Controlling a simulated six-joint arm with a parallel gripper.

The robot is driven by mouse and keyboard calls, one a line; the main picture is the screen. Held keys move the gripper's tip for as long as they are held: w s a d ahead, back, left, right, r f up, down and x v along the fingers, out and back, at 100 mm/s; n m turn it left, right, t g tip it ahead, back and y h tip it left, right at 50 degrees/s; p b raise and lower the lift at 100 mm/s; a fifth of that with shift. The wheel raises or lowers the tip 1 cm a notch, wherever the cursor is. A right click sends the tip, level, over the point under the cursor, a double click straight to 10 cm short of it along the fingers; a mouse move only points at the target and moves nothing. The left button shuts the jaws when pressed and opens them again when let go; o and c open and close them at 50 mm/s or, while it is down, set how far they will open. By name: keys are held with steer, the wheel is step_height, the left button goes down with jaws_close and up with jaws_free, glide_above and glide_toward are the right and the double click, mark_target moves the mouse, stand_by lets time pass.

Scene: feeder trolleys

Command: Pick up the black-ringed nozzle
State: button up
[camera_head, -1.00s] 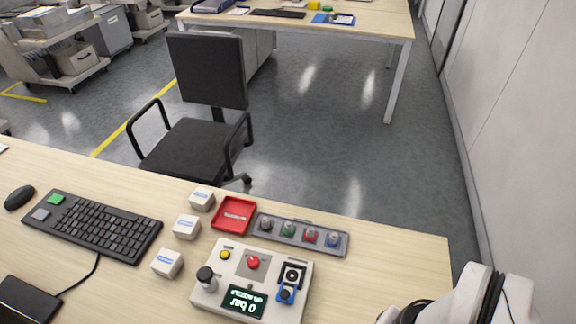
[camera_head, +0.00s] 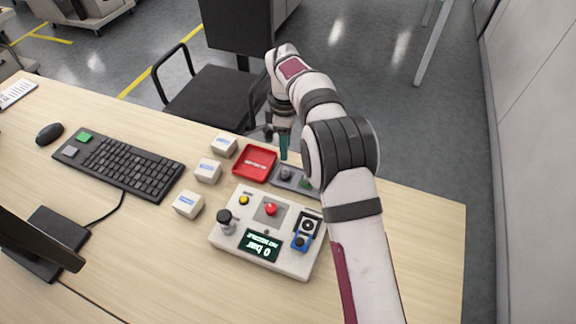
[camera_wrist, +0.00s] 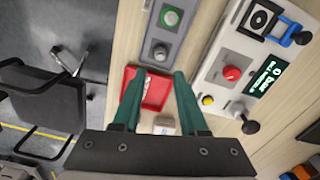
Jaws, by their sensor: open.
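The nozzle tray (camera_head: 272,180) is a narrow grey strip behind the control box. The black-ringed nozzle (camera_head: 285,174) appears to be the dark grey one at its left end, beside a green-ringed nozzle (camera_head: 308,181). In the wrist view the dark one (camera_wrist: 160,51) sits just beyond my fingertips, roughly centred between them, with the green-ringed one (camera_wrist: 171,18) farther up. My gripper (camera_head: 284,157) has teal fingers pointing down over the tray's left end. In the wrist view my gripper (camera_wrist: 159,74) is open and empty. My arm hides the tray's right part.
A red dish (camera_head: 249,175) lies just left of the tray. The control box (camera_head: 237,244) with knobs and a display stands in front. Several small white boxes (camera_head: 208,171) and a keyboard (camera_head: 130,160) lie left. A black chair (camera_head: 210,100) stands behind the desk.

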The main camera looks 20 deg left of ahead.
mark_target(285, 168)
step_height(285, 168, down, 10)
jaws_close()
stand_by(0.3)
